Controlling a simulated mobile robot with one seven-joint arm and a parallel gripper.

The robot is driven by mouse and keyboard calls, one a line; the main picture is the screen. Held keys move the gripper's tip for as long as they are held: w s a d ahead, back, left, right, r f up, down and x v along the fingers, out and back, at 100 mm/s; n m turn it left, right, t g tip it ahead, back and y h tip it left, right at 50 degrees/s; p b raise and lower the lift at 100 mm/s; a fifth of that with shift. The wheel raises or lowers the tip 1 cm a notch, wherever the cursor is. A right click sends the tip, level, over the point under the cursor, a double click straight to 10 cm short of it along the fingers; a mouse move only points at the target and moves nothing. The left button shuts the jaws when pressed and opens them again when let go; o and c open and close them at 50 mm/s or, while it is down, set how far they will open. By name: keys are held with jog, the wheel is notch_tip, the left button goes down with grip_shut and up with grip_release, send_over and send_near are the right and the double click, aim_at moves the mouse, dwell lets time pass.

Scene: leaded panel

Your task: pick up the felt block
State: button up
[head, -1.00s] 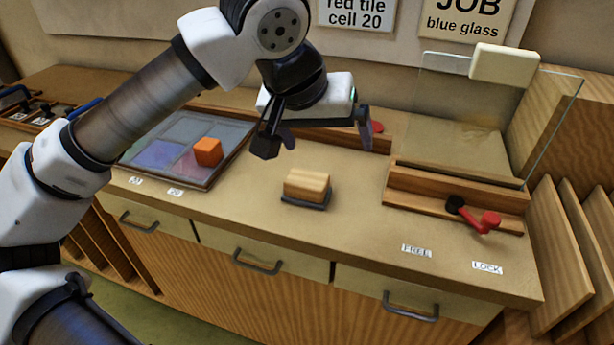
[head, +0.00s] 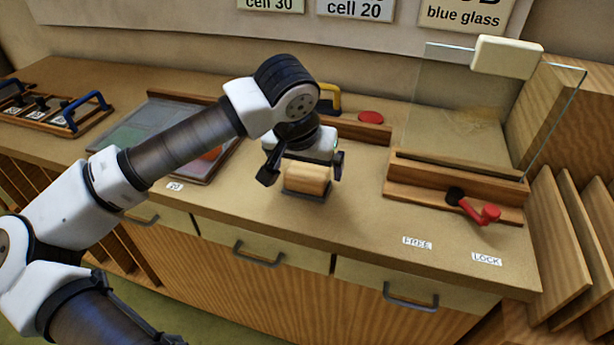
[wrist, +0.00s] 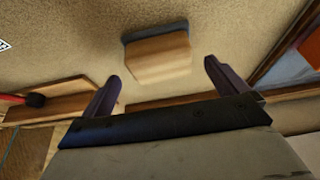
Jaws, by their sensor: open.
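The felt block (head: 307,180) is a pale wooden block on a dark grey felt base. It sits on the bench top near the front edge, above the middle drawer. My gripper (head: 303,172) is open, with its two dark fingers spread to either side of the block in the head view. In the wrist view, the block (wrist: 158,58) lies beyond the open fingertips (wrist: 162,72), roughly centred across the gap. No contact shows, and the gripper is empty.
A wooden rail with a red-handled lever (head: 475,208) and an upright glass pane (head: 550,120) stand to the right. The bench between block and lever is clear.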

aim_at(307, 171)
jog(key=x, duration=0.3)
jog(key=shift+a+f, duration=0.1)
jog(key=shift+c, duration=0.2)
jog(key=c, duration=1.1)
jog(key=shift+o, duration=0.2)
notch_tip(307, 171, up, 20)
jog(key=shift+b, duration=0.45)
